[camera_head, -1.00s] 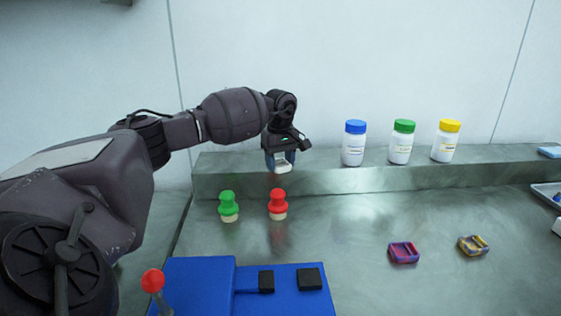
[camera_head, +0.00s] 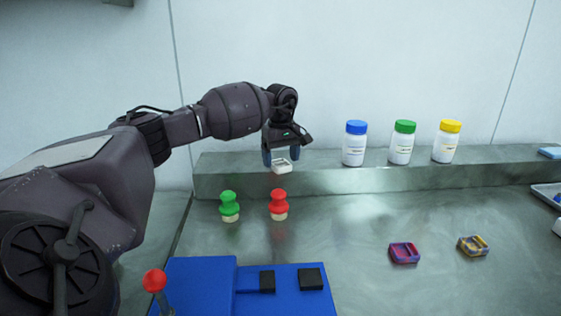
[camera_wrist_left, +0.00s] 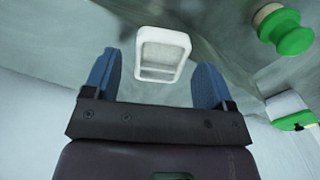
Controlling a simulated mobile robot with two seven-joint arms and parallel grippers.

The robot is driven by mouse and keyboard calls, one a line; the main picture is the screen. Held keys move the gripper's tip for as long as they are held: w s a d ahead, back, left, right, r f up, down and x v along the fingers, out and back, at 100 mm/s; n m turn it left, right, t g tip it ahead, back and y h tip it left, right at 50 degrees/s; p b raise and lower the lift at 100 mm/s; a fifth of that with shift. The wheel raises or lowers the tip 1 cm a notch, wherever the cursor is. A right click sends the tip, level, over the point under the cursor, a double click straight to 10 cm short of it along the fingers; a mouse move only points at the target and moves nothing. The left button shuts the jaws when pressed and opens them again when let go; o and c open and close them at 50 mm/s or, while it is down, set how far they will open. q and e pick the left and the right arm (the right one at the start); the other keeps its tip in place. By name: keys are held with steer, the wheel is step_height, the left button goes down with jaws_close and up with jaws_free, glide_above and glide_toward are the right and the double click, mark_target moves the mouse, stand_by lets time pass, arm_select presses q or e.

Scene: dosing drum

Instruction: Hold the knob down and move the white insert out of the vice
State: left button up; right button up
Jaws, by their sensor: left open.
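The white insert (camera_head: 281,167), a small open frame, is near the ledge's front edge. In the left wrist view the insert (camera_wrist_left: 150,73) is just past the fingertips, with a gap on each side. My left gripper (camera_head: 281,157) is open around or just above it; I cannot tell whether the insert rests on anything. The blue vice (camera_head: 205,283) is at the front left. Its black jaws (camera_head: 267,282) (camera_head: 311,279) stand apart with nothing between them. A red ball knob (camera_head: 155,281) tops a lever at its left; nothing visible touches it. My right gripper is out of view.
Green (camera_head: 229,204) and red (camera_head: 278,203) knobbed pieces stand behind the vice. Bottles with blue (camera_head: 355,146), green (camera_head: 402,145) and yellow (camera_head: 446,143) caps stand along the ledge (camera_head: 330,182). Two small coloured blocks (camera_head: 404,253) (camera_head: 473,246) lie right. The centre of the table is clear.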

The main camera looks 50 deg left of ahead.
mark_target(281, 166)
arm_select(q)
step_height(281, 166, up, 11)
steer(key=shift+f, duration=0.15)
steer(key=shift+p, duration=0.3)
